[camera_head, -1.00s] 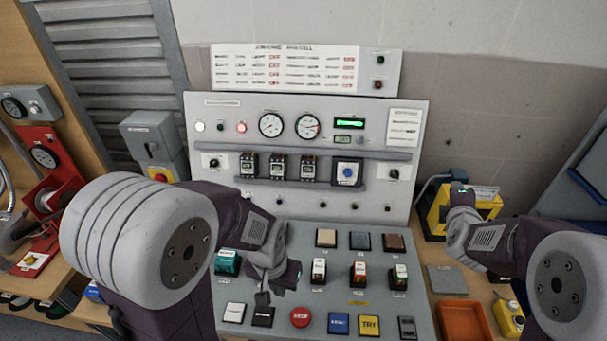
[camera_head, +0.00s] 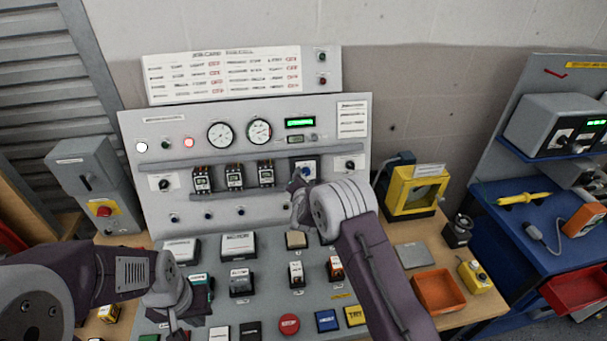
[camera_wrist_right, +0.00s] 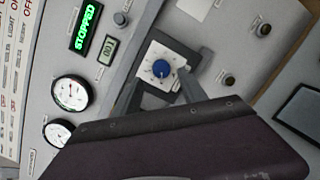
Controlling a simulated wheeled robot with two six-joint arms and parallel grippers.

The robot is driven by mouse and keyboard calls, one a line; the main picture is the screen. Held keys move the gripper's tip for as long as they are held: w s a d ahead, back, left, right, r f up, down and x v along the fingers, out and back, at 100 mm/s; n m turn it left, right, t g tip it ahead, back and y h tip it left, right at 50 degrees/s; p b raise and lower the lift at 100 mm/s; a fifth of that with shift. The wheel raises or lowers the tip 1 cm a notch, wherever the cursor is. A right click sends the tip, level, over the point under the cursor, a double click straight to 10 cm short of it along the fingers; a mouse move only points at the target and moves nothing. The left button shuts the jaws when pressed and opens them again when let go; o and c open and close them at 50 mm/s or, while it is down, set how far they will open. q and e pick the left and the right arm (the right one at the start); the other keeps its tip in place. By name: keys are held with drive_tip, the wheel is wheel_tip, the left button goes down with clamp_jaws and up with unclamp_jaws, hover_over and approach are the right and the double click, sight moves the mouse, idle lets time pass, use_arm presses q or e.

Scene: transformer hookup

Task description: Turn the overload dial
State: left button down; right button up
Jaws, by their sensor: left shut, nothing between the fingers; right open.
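The overload dial is a blue knob (camera_wrist_right: 160,68) on a white square plate with scale marks. In the head view the dial (camera_head: 306,171) is partly covered by my right gripper (camera_head: 299,184). My right gripper is open in front of the dial. In the right wrist view its fingers (camera_wrist_right: 160,82) show on either side of the plate's lower part, with the knob between and slightly beyond them. I cannot tell whether they touch it. My left gripper (camera_head: 174,325) is shut and empty over the left part of the sloping desk.
A green display (camera_wrist_right: 86,27) reads STOPPED. Breakers (camera_head: 235,177) sit left of the dial, and a black knob (camera_head: 348,165) sits right of it. A ledge (camera_head: 240,157) runs above. Buttons and switches cover the desk below, including a red button (camera_head: 289,324).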

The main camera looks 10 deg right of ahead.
sight(306, 172)
drive_tip(key=shift+w+d+f, duration=0.2)
drive_tip(key=shift+w+d, duration=0.1)
drive_tip(key=shift+w, duration=0.35)
drive_tip(key=shift+w+d+f, duration=0.2)
drive_tip(key=shift+w+d, duration=0.1)
drive_tip(key=shift+w, duration=0.3)
use_arm(q)
drive_tip(key=shift+d+r, duration=0.2)
drive_tip(key=shift+r, duration=0.1)
use_arm(e)
drive_tip(key=shift+a, duration=0.15)
clamp_jaws()
